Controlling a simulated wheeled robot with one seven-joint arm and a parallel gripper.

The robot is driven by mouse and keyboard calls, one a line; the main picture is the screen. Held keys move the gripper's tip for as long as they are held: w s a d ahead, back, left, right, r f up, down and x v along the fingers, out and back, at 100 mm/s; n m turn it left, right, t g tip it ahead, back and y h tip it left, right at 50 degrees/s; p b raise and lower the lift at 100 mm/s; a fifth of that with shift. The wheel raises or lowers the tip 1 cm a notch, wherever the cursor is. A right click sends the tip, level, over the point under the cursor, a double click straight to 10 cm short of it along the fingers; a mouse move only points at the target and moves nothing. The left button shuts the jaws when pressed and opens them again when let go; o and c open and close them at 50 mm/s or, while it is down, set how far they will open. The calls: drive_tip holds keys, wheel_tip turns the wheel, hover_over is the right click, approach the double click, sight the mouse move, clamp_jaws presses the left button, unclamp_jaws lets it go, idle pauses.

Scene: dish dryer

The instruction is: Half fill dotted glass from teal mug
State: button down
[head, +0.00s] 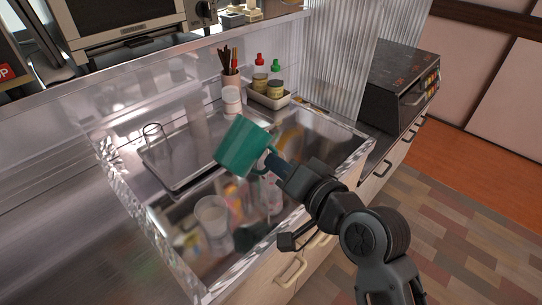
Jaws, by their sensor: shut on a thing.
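The teal mug (241,147) is in the middle of the head view, tilted and held above the metal sink unit. My gripper (270,162) is shut on the mug at its right side; the fingertips are partly hidden. A pale, clear glass (211,214) stands lower left of the mug in the near part of the sink area. It looks like the dotted glass, but its dots are too small to tell. The mug's inside, any liquid in it and the glass's fill level cannot be made out.
A metal tray (177,176) with a wire handle lies left of the mug. A white cup (231,99), a utensil holder (231,80) and a caddy of red- and green-capped bottles (268,97) stand behind. A corrugated metal panel (337,55) rises at the back right.

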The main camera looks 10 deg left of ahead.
sight(250, 151)
drive_tip(key=shift+r, duration=0.15)
idle(0.4)
drive_tip(key=shift+s+a+f+m+g+y, duration=0.1)
drive_tip(key=shift+s+f+m+g+y, duration=0.05)
drive_tip(key=shift+f+m, duration=0.25)
drive_tip(key=shift+s+a+f+m+g+y, duration=0.15)
drive_tip(key=shift+f+m, duration=0.1)
drive_tip(key=shift+m, duration=0.15)
idle(1.7)
drive_tip(key=shift+m, duration=0.3)
idle(0.7)
drive_tip(key=shift+s+a+r+n+t+h+b, duration=0.3)
drive_tip(key=shift+n+t+b, duration=0.35)
drive_tip(key=shift+n+b, duration=0.85)
drive_tip(key=shift+s+a+r+n+t+h+b, duration=0.1)
drive_tip(key=shift+s+a+r+n+t+b, duration=0.55)
drive_tip(key=shift+n, duration=1.4)
drive_tip(key=shift+s+r+n+t+h+b, duration=0.1)
drive_tip(key=shift+r+n+t+h+b, duration=0.15)
drive_tip(key=shift+n+t+b, duration=0.9)
